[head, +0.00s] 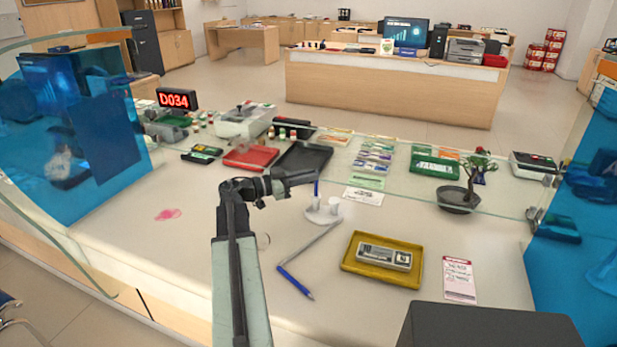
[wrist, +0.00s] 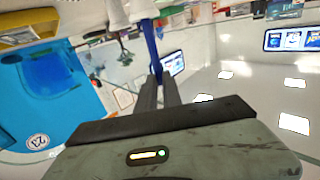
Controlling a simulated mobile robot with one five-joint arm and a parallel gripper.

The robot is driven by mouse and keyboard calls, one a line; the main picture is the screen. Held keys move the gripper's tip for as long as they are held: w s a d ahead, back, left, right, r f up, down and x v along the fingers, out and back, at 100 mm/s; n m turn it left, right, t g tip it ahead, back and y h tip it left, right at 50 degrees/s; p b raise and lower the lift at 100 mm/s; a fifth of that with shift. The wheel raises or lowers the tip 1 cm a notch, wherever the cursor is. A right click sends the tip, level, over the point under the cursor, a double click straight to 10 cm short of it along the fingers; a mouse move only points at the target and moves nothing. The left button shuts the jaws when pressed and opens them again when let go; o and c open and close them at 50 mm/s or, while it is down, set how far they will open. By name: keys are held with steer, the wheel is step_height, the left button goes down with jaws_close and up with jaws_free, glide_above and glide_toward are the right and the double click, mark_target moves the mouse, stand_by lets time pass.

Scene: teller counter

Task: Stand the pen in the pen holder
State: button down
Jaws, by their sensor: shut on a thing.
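My gripper (head: 316,176) is shut on a blue pen (head: 317,188), which hangs upright below the fingertips. In the wrist view the pen (wrist: 151,42) runs from between the fingers (wrist: 158,80) to the white cups. The white pen holder (head: 323,217) stands on the counter right under my gripper, a round base with small cups. The pen's lower end meets or overlaps a cup (wrist: 143,9); I cannot tell whether it is inside or behind it. Another blue pen (head: 295,283) lies on the counter, with a grey strip reaching from it towards the holder.
A yellow tray (head: 352,267) with a boxy item lies to the right, beside a red-and-white card (head: 459,278). A glass screen crosses behind the holder, with red (head: 250,158) and black trays and a potted plant (head: 459,197) nearby. The counter left of my arm is mostly clear.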

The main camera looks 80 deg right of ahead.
steer(key=c, duration=1.4)
jaws_free()
steer(key=shift+c, duration=0.2)
steer(key=v, duration=0.7)
steer(key=shift+w+a, duration=0.2)
steer(key=shift+w, duration=0.15)
steer(key=shift+r, duration=0.1)
